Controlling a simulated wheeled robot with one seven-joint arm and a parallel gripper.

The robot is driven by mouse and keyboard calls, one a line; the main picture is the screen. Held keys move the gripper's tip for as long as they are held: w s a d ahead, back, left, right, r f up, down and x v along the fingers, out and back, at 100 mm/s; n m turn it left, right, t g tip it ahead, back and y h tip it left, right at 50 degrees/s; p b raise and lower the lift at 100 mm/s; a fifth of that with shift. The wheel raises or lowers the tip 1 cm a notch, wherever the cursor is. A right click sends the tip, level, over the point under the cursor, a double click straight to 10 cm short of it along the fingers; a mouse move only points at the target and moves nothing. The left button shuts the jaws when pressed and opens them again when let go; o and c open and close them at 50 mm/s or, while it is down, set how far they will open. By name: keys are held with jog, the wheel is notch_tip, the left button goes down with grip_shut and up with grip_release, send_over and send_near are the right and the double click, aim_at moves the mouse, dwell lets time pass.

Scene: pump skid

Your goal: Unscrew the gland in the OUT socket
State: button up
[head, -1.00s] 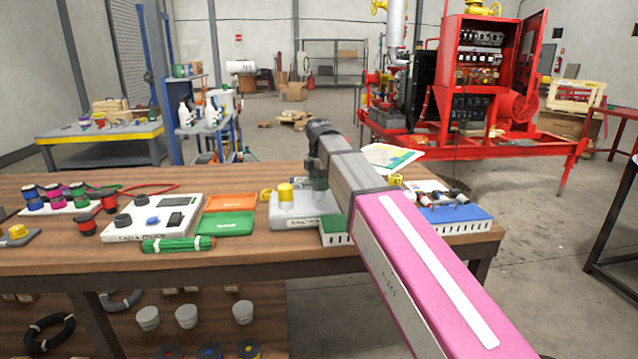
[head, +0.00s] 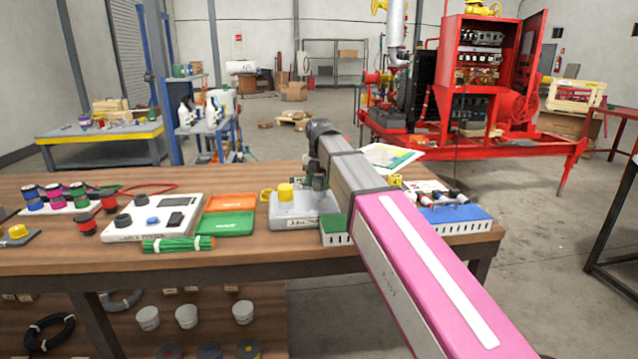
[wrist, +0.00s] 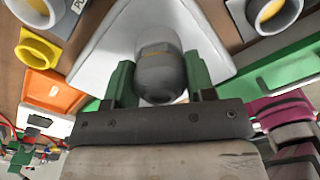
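The gland (wrist: 160,72) is a grey, rounded fitting with a faint yellowish band, standing on a pale plate in the wrist view. My gripper (wrist: 160,82) has its two green fingers on either side of the gland, and both appear to touch it. In the head view my gripper (head: 318,184) points down at the pale grey block (head: 290,222) on the bench, beside a yellow cap (head: 285,193). My arm hides the gland there. The OUT label cannot be read, and the socket under the gland is hidden.
An orange tray (head: 232,203) and a green tray (head: 226,224) lie left of the block, with a white device box (head: 150,218) beyond them. A blue box (head: 455,219) with several fittings stands to the right. A yellow ring (wrist: 38,50) sits close to my gripper.

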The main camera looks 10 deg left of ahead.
jog(key=o, duration=0.5)
jog(key=m, duration=0.4)
jog(key=shift+m, duration=0.4)
jog(key=m, duration=0.4)
jog(key=c, duration=1)
jog(key=n, duration=0.8)
jog(key=shift+n, duration=0.4)
